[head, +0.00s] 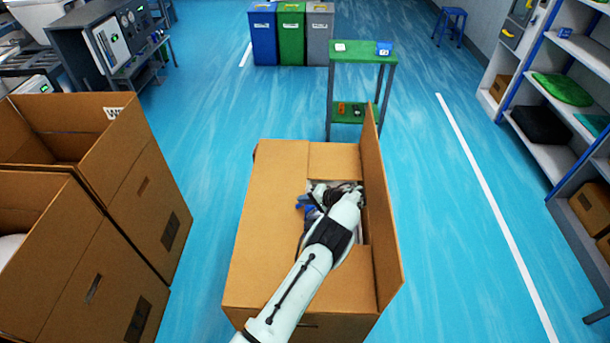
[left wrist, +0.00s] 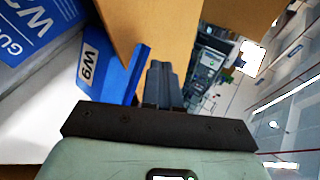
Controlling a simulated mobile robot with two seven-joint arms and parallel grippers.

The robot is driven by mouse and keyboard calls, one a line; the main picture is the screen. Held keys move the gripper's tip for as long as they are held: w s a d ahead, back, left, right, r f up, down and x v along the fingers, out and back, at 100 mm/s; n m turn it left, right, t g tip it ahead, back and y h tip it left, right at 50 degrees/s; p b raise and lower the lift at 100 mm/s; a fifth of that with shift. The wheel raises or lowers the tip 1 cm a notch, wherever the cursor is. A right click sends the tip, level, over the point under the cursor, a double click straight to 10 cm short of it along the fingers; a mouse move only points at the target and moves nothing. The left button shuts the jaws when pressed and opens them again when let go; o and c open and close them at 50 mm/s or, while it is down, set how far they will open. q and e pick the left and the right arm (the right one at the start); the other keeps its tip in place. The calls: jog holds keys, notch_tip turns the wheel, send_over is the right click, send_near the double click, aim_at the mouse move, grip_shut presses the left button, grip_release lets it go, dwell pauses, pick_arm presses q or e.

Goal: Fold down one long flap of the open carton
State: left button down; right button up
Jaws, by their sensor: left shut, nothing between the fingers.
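The open carton (head: 262,225) stands on the floor in the middle of the head view. Its left long flap lies across the left part of the top, with a short flap (head: 333,160) lying inward at the far end. The right long flap (head: 380,215) stands upright. My left gripper (head: 330,192) is at the remaining opening, left of the upright flap; its fingers (left wrist: 163,85) are shut and empty. In the left wrist view, a cardboard panel (left wrist: 190,25) lies just beyond the fingertips; whether they touch is unclear. My right gripper is not in view.
Blue items, one tagged W9 (left wrist: 90,60), show beside the fingers. Two open cartons (head: 150,200) stand at left. A green-topped stand (head: 362,52) is behind the carton. Shelves (head: 560,100) line the right; floor between is clear.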

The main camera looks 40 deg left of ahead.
pick_arm(q)
notch_tip(320, 180, up, 17)
jog(key=shift+s, duration=0.1)
dwell(0.3)
